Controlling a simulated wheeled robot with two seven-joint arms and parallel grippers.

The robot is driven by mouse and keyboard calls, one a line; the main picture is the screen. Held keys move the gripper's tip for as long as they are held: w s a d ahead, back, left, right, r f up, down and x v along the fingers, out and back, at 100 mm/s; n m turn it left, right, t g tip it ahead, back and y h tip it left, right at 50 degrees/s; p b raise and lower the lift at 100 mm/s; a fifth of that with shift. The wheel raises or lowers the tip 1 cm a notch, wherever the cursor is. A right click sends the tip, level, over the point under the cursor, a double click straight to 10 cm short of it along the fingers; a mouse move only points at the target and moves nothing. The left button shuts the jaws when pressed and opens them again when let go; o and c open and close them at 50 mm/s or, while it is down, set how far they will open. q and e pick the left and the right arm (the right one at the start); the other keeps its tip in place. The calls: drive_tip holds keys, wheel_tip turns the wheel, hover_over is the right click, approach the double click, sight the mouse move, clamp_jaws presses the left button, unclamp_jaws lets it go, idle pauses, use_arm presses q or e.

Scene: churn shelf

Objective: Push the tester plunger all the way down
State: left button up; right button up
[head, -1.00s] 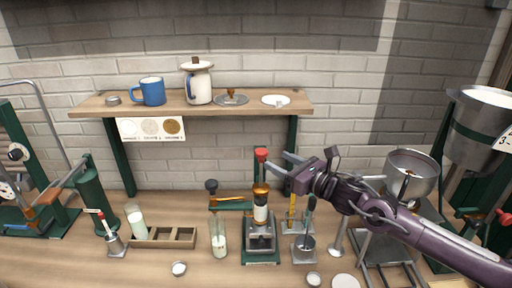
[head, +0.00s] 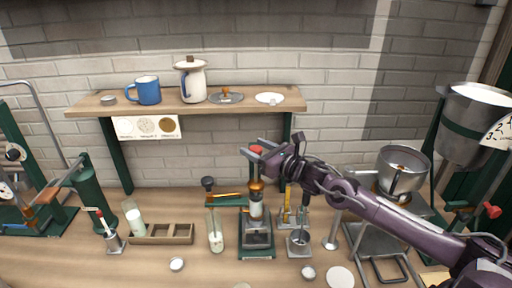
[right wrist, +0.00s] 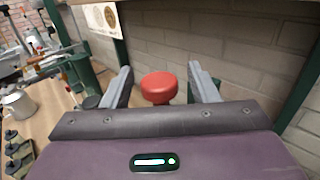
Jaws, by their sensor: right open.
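The tester (head: 256,233) stands on the bench below the shelf, a metal body on a green base with an amber-and-white part on top. Its plunger has a red knob (head: 256,150), which stands up high above the body. My right gripper (head: 257,146) is open at the height of the red knob. In the right wrist view the red knob (right wrist: 159,86) sits between the two spread grey fingers, with gaps on both sides. The plunger rod below the knob is mostly hidden there. My left gripper is not in view.
A wooden shelf (head: 84,106) with a blue mug (head: 146,93) and a white pot (head: 193,82) is above and behind. A milk tube (head: 215,236) stands left of the tester; a small metal cup (head: 298,243) stands right. A metal funnel bowl (head: 402,177) is farther right.

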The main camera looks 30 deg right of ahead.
drive_tip(key=shift+w, duration=0.25)
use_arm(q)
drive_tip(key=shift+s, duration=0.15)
use_arm(e)
drive_tip(key=shift+a, duration=0.1)
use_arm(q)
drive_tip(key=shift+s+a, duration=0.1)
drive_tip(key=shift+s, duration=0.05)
use_arm(e)
drive_tip(key=shift+s, duration=0.1)
clamp_jaws()
wheel_tip(320, 180, down, 7)
drive_tip(key=b, duration=0.8)
drive_tip(key=shift+f, duration=0.1)
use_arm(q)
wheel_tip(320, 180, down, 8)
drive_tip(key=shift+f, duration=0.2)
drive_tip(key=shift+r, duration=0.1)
